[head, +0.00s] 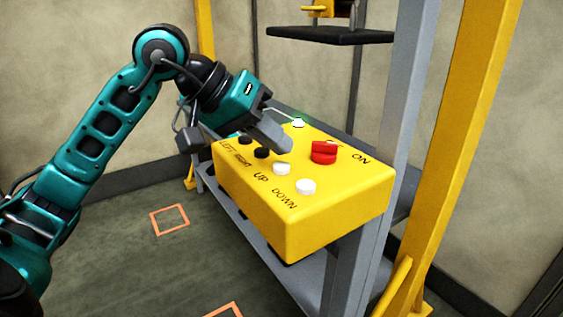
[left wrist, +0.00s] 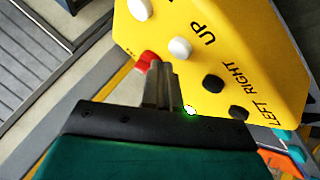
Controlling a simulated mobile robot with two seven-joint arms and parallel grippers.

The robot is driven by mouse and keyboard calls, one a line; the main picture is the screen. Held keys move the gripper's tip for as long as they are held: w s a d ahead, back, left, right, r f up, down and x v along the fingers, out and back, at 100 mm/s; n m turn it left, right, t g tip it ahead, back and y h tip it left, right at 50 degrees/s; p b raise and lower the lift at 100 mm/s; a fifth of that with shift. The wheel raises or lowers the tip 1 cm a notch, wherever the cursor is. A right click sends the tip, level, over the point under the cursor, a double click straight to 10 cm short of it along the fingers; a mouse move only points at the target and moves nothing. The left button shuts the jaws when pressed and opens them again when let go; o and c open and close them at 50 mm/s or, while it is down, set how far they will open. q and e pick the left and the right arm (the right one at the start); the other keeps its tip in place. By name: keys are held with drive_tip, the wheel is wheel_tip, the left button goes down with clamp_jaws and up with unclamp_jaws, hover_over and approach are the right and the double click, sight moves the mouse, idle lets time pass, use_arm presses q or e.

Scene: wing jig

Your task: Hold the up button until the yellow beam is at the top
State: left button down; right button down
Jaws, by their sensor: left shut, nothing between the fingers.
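A yellow control box (head: 320,227) stands in the middle of the head view. Its white UP button (head: 282,168) sits by the word UP, and it also shows in the left wrist view (left wrist: 180,47). My left gripper (head: 284,147) is shut and empty over the box top, with its tips close to the UP button in the head view. In the left wrist view the fingers (left wrist: 159,68) appear beside the UP button, overlapping the red switch. I see no clear contact with the button. I cannot tell which yellow part is the beam. My right gripper is out of view.
The box also carries a white DOWN button (head: 306,186), a red switch (head: 324,153) by ON, a lit green lamp (head: 298,123) and two black buttons (head: 262,153). A grey post and a yellow post (head: 450,150) rise at the right. A dark plate (head: 330,36) hangs above.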

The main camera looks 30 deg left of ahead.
sight(274, 164)
use_arm(q)
drive_tip(key=shift+r+p, duration=1.9)
drive_tip(key=shift+r, duration=0.65)
drive_tip(key=shift+f, duration=0.1)
